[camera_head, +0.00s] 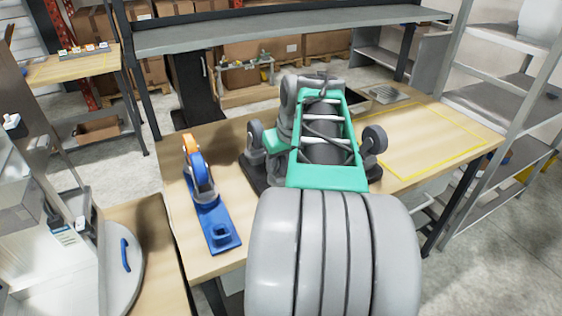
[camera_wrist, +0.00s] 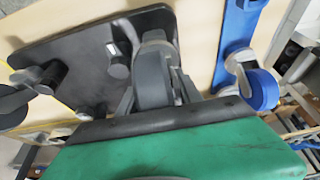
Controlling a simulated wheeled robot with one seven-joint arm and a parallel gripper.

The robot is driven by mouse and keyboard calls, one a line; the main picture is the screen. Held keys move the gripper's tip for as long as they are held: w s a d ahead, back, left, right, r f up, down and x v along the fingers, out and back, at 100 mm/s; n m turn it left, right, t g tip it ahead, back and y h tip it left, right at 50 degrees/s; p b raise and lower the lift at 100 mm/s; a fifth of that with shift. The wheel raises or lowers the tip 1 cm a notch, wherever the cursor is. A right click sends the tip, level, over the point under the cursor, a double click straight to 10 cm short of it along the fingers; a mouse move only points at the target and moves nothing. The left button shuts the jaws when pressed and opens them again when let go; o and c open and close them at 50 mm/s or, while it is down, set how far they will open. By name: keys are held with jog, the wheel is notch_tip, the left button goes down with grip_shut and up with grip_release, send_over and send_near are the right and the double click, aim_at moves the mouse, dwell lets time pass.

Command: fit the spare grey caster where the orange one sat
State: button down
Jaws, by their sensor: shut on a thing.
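My gripper (camera_wrist: 155,92) is shut on a grey caster (camera_wrist: 151,75) in the wrist view, with a finger on each side of its wheel. The caster is over or at the edge of the black base plate (camera_wrist: 75,50); I cannot tell whether its stem is seated. In the head view, my teal wrist hides most of the plate (camera_head: 262,172) and my fingers. A grey wheel (camera_head: 375,139) shows to its right. The orange caster (camera_head: 189,146) stands at the far end of a blue rack (camera_head: 222,240), behind a blue-wheeled caster (camera_head: 197,168). The rack's near socket looks empty.
The wooden table (camera_head: 185,215) has a yellow-outlined clear area (camera_head: 430,140) on the right. A grey shelf (camera_head: 270,32) spans the back of the table. A metal rack (camera_head: 500,100) stands at the right, and a side table (camera_head: 75,67) at the far left.

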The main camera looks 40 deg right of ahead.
aim_at(281, 172)
jog(key=shift+f+b, duration=1.2)
jog(key=shift+f, duration=0.4)
jog(key=c, duration=0.7)
grip_release()
jog(key=shift+f, duration=0.1)
jog(key=v, duration=0.8)
jog(key=shift+p, duration=0.35)
